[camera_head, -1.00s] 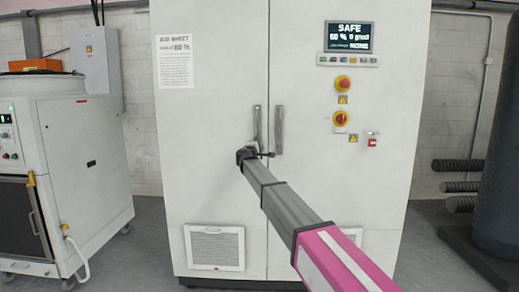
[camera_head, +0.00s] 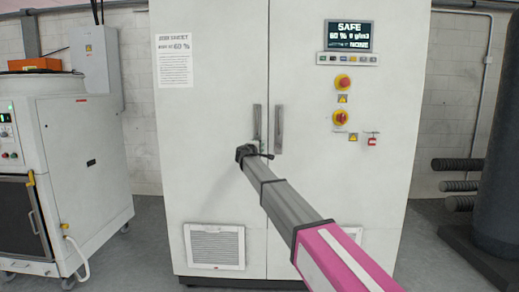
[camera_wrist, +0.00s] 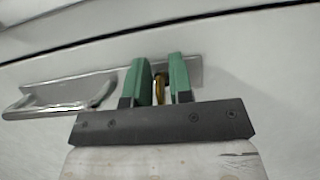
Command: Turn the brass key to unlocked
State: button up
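A small brass key (camera_wrist: 160,81) shows between the two green fingers of my gripper (camera_wrist: 162,78) in the wrist view. It sits against a metal plate on the white cabinet door. The fingers are apart, one on each side of the key, with a narrow gap visible on the right side. I cannot tell whether the left finger touches it. In the head view my gripper (camera_head: 262,154) is at the lower end of the cabinet's door handles. The key is hidden there, and its turned position cannot be read.
The white cabinet (camera_head: 215,120) has two upright handles, the right handle (camera_head: 279,130) beside my gripper. A metal handle (camera_wrist: 60,95) lies left in the wrist view. The screen (camera_head: 349,35) reads SAFE. A red emergency button (camera_head: 343,82) is below it. A white machine (camera_head: 85,160) stands left.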

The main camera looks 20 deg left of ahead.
jog(key=shift+o, duration=0.3)
jog(key=s+a, duration=0.1)
jog(key=s, duration=0.9)
jog(key=shift+s+a, duration=0.35)
